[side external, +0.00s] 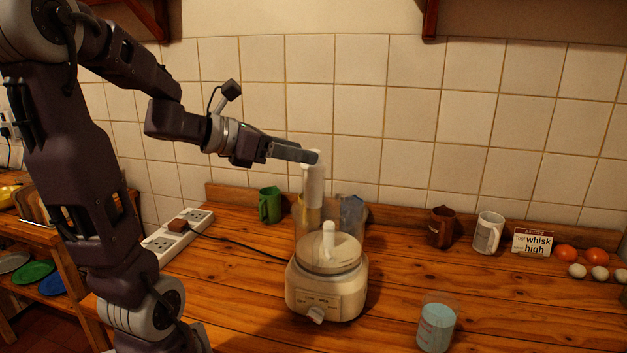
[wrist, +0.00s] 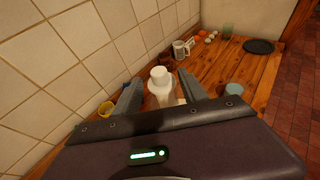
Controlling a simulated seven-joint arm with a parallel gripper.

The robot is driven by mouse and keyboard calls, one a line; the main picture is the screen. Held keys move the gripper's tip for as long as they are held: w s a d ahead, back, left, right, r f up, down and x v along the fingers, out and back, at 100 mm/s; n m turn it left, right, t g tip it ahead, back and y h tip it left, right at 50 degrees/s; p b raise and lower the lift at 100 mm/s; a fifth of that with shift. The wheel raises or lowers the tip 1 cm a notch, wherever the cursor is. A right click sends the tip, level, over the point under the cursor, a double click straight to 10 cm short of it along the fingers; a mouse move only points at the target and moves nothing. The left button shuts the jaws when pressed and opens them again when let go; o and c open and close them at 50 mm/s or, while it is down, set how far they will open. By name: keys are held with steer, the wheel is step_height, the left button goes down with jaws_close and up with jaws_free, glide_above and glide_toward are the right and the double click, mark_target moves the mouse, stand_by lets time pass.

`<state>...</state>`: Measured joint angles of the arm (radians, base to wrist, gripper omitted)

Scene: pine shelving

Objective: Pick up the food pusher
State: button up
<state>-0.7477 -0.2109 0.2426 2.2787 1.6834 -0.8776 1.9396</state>
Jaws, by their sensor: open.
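The food pusher (side external: 316,187) is a white upright cylinder in the feed tube of the cream food processor (side external: 327,288), which stands on the wooden counter. Its pale rounded top shows in the wrist view (wrist: 160,77), between and a little beyond my two grey fingers. My gripper (side external: 305,156) is open and comes in from the left, nearly level. In the side view its fingertips overlap the top of the pusher. Whether either finger touches it, I cannot tell. The pusher's lower part is hard to make out inside the tube.
A tiled wall (side external: 415,115) stands close behind. A green mug (side external: 269,205) and a blue-grey cloth-like thing (side external: 352,213) are behind the processor. A light-blue cup (side external: 436,326) is front right. A brown mug (side external: 441,227), white mug (side external: 488,233) and sign (side external: 532,242) stand right.

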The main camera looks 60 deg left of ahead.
steer(key=x, duration=0.7)
steer(key=shift+w+r, duration=0.15)
steer(key=shift+r, duration=0.05)
jaws_close()
